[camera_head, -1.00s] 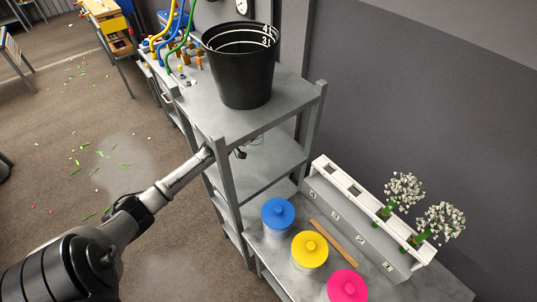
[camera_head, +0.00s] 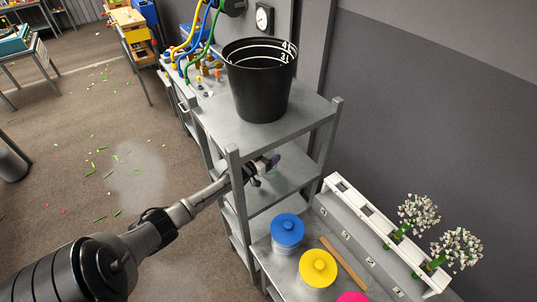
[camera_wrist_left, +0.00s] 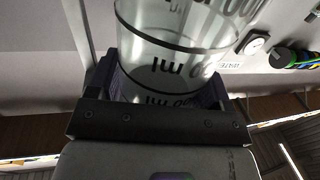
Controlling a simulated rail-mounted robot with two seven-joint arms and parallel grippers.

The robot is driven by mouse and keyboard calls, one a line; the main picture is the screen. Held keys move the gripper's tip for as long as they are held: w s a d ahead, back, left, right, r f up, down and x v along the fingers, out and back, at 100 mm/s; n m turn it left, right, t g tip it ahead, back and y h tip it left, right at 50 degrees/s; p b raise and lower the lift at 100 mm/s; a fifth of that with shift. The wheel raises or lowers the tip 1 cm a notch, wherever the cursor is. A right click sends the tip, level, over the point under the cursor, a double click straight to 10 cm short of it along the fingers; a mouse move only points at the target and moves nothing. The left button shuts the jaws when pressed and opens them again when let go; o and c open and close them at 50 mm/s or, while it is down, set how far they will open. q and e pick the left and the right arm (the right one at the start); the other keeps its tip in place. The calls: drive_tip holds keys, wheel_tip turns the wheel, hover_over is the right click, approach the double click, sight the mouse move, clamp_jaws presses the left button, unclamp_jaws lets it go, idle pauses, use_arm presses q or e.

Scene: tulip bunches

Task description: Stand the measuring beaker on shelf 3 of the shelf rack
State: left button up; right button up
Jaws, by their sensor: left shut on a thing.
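My left gripper (camera_head: 264,165) reaches between the front posts of the grey metal shelf rack (camera_head: 222,126), below its top board and above the shelf beneath. It is shut on the measuring beaker (camera_wrist_left: 175,50), a clear vessel with black rings and black "ml" lettering. In the left wrist view the beaker fills the space between the two dark fingers (camera_wrist_left: 160,88). In the head view the beaker is mostly hidden by the gripper and the rack. I cannot read shelf numbers on the rack. My right gripper is not in view.
A black bucket (camera_head: 258,90) stands on the rack's top board. Blue (camera_head: 288,230), yellow (camera_head: 318,268) and pink (camera_head: 352,297) lidded jars stand on a grey bench beside the rack. The visible shelf below the gripper looks clear.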

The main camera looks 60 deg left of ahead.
use_arm(q)
drive_tip(key=shift+f, duration=0.1)
drive_tip(key=o, duration=1.4)
drive_tip(key=shift+o, duration=0.2)
drive_tip(key=v, duration=1.2)
